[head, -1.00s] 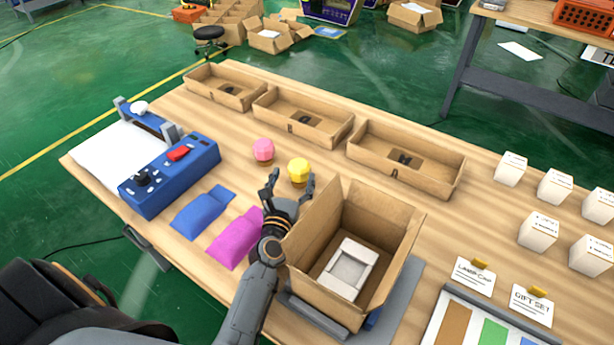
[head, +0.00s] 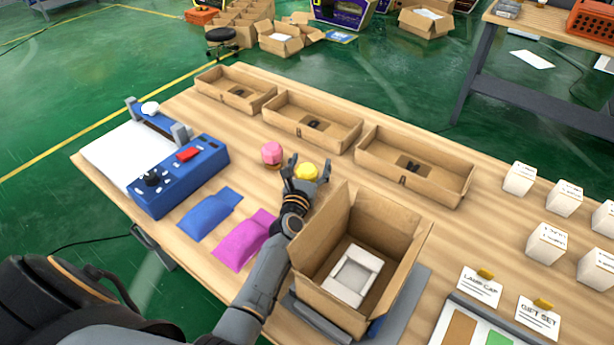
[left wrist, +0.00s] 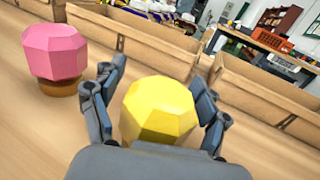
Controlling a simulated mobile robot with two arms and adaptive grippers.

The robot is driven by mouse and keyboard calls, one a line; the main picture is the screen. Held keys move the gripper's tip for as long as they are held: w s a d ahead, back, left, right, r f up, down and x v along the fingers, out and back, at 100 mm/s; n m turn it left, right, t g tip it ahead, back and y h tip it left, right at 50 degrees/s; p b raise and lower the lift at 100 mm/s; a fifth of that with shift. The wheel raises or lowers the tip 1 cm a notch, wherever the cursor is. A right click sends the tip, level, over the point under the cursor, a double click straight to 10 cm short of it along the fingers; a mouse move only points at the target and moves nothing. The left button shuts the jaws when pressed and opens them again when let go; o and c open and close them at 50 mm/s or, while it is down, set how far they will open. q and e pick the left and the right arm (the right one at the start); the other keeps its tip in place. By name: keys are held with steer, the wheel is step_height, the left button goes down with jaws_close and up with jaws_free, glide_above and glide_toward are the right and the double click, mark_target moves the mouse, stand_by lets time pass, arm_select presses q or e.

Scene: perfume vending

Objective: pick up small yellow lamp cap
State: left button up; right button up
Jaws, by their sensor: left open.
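The small yellow lamp cap (head: 307,171) is a faceted knob standing on the wooden table, left of the tall open box. My left gripper (head: 307,172) is open, with its fingers on either side of the yellow cap. In the left wrist view the yellow cap (left wrist: 158,109) sits between the two open fingers (left wrist: 160,105), and its lower part is hidden by the gripper's body. I cannot tell whether either finger touches it. A pink faceted cap (head: 272,153) on a brown base stands just to the left. My right gripper is not in view.
Shallow cardboard trays (head: 318,122) line the table's far side. The tall open box (head: 330,243) with a white insert stands close to my left arm. Blue (head: 208,212) and magenta (head: 245,238) pouches lie nearer, beside a blue machine (head: 180,176). White boxes (head: 547,243) stand at right.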

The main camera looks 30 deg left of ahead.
arm_select(q)
steer(key=c, duration=1.3)
steer(key=shift+c, duration=0.7)
